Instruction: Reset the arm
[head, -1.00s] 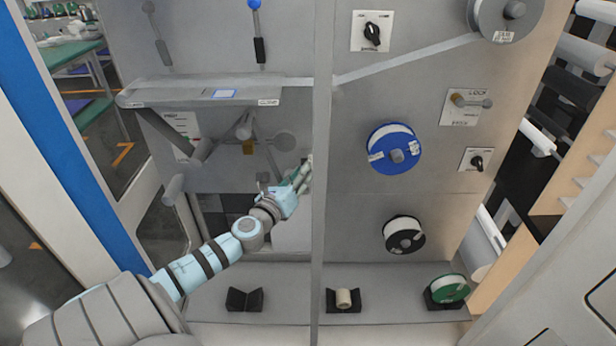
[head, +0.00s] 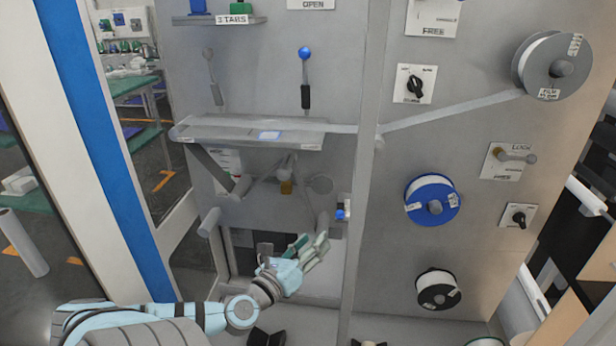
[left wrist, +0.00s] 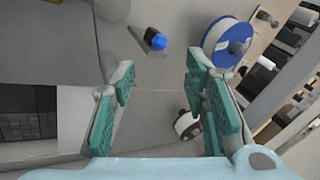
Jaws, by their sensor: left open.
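My left gripper (head: 308,250) is in front of the grey machine panel (head: 400,140), low and left of the vertical strip. Its green-padded fingers stand apart with nothing between them. In the left wrist view the open fingers (left wrist: 160,105) frame bare grey panel. A small blue-tipped part (head: 341,212) sits on the panel just above and right of the fingers; it also shows in the left wrist view (left wrist: 156,40), beyond the fingertips and not touching them. My left arm comes in from the lower left. My right gripper is not in view.
A blue spool (head: 433,199) and a black-rimmed spool (head: 438,290) hang on the panel to the right. A shelf-like plate (head: 240,130) with a web sticks out above my gripper.

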